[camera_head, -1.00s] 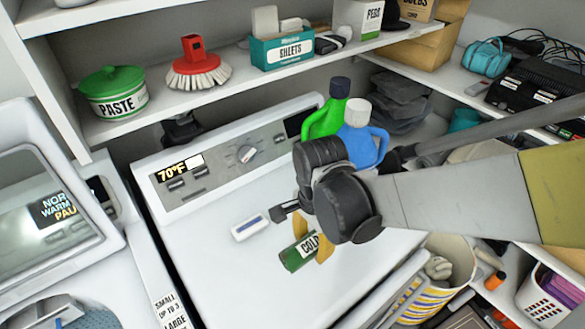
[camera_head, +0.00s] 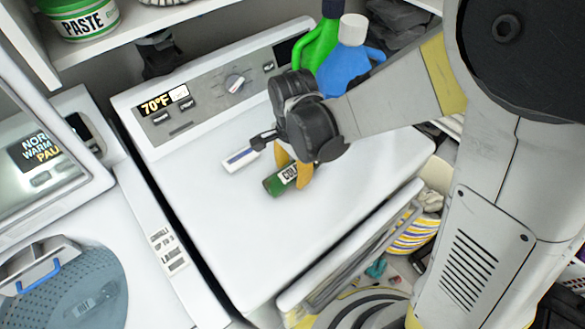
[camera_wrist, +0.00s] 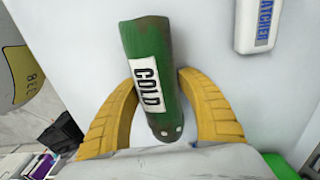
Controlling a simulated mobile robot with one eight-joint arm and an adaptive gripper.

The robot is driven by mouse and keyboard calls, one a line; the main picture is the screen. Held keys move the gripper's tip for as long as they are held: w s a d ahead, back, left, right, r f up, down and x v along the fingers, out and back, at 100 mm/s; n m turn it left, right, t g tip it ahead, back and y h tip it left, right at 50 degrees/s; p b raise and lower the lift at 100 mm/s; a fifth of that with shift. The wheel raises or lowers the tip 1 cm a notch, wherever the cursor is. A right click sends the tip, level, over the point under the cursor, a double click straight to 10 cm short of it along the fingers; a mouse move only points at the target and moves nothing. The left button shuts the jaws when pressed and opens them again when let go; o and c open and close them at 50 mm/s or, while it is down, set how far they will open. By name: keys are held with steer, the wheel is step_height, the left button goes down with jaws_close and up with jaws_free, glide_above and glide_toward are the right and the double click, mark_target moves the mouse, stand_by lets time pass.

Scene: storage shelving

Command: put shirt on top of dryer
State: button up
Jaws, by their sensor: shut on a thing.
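My gripper (camera_head: 292,173) has its yellow fingers shut on a green cylinder labelled COLD (camera_head: 273,186), low over the white top of the middle machine (camera_head: 215,215), apparently the dryer. In the wrist view the fingers (camera_wrist: 158,74) stand on both sides of the green cylinder (camera_wrist: 152,40), which has a white label. I cannot tell whether the cylinder touches the top. I cannot make out a shirt in any view.
A white-and-blue stick (camera_head: 239,160) lies beside my gripper. Green (camera_head: 315,48) and blue (camera_head: 347,70) bottles stand behind. A striped basket (camera_head: 415,236) stands at right. The machine top's front is clear.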

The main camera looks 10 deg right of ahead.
mark_target(294, 166)
steer(key=o, duration=1.3)
steer(key=shift+f, duration=0.15)
steer(key=shift+o, duration=0.2)
step_height(294, 166, up, 12)
steer(key=p, duration=0.4)
steer(key=shift+d+r, duration=0.15)
steer(key=shift+r, duration=0.2)
steer(key=s+d+r+n+t, duration=0.3)
steer(key=d+r+n, duration=0.1)
steer(key=d, duration=0.3)
steer(key=s+d+r+n+t, duration=0.3)
steer(key=s+d+n+t, duration=0.1)
steer(key=d+n, duration=0.3)
steer(key=shift+s+r, duration=0.25)
steer(key=shift+r, duration=0.1)
steer(key=shift+d, duration=0.1)
